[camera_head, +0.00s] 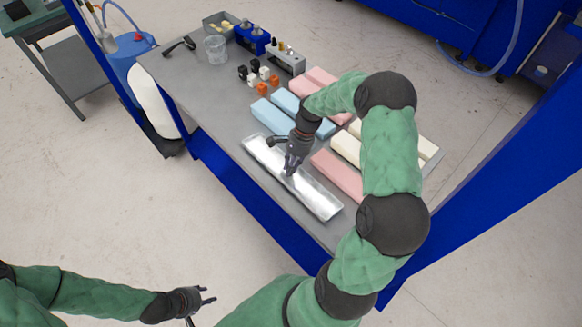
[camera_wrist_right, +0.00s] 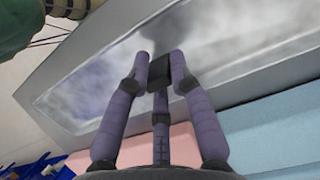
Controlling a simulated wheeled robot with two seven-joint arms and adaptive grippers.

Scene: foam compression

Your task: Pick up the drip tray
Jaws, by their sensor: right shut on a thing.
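The drip tray (camera_head: 318,196) is a long, shallow, shiny metal tray lying along the table's near edge. It also fills much of the right wrist view (camera_wrist_right: 230,50), with its rim and reflective floor showing. My right gripper (camera_head: 289,170) is over the middle of the tray. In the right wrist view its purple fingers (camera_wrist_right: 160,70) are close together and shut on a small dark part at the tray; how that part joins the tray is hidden. My left gripper (camera_head: 207,297) is empty, away from the table at the lower left, with its fingers apart.
Blue foam blocks (camera_head: 272,116), pink foam blocks (camera_head: 338,175) and cream foam blocks (camera_head: 346,148) lie just behind the tray. Small black, white and orange pieces (camera_head: 262,87), a clear cup (camera_head: 215,49) and a bin (camera_head: 219,22) stand farther back. A blue post (camera_head: 480,215) rises at right.

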